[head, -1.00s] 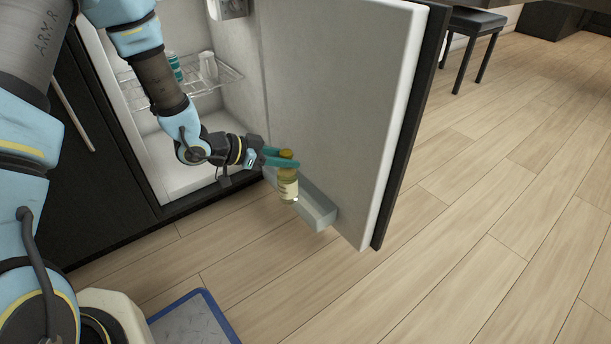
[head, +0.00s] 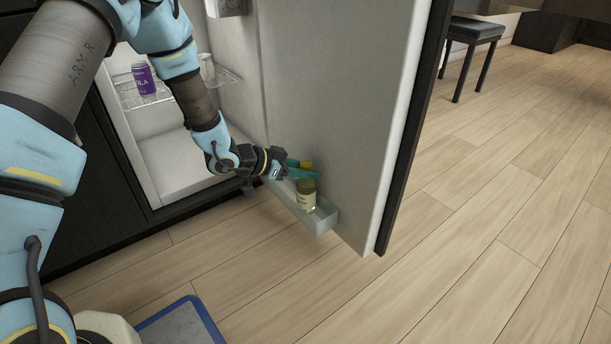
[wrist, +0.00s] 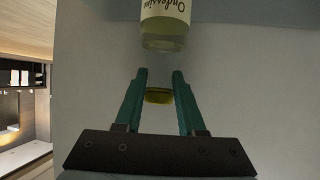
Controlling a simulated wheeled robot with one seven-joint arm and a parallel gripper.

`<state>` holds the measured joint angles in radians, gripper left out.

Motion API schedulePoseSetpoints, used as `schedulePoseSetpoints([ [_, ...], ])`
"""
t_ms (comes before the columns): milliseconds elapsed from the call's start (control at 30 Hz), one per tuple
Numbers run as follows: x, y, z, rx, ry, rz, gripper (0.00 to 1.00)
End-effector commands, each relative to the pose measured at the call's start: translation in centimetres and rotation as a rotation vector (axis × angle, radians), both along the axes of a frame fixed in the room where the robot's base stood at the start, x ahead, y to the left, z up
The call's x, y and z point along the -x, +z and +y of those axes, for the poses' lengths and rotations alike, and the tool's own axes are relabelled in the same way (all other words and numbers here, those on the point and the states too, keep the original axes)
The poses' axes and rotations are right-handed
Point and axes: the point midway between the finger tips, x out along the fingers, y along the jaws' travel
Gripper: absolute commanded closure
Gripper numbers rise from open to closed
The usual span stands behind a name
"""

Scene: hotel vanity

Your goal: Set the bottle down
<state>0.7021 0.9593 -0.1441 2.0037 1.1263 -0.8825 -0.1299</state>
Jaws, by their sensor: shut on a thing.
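The bottle (head: 306,197) has a yellow-green body, a pale label and a yellowish cap. It stands about upright at the grey door bin (head: 322,222), low on the open fridge door. My gripper (head: 300,171) has its teal fingers at the bottle's cap end, above the body. In the wrist view my gripper (wrist: 159,92) has the yellow-green cap between its fingers, and the labelled bottle body (wrist: 165,30) shows beyond them. I cannot tell whether the bottle's base touches the bin floor.
The fridge door (head: 345,110) stands open to the right of my arm. A purple can (head: 144,78) stands on a wire shelf (head: 150,99) inside the fridge. A blue-edged grey platform (head: 180,325) lies at the bottom.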

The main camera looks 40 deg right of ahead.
Motion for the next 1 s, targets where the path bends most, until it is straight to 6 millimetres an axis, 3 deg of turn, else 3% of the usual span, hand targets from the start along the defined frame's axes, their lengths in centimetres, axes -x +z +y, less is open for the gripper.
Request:
schedulePoseSetpoints([
  [267, 0.0, -0.1, 0.0, 0.001, 0.000, 0.000, 1.00],
  [300, 0.0, -0.1, 0.0, -0.001, 0.000, 0.000, 0.57],
  [533, 0.0, -0.1, 0.0, -0.001, 0.000, 0.000, 0.31],
  [833, -0.1, 0.3, 0.1, -0.001, 0.001, -0.001, 0.31],
  [1000, -0.7, 1.5, 2.0, -0.003, 0.003, -0.001, 0.31],
])
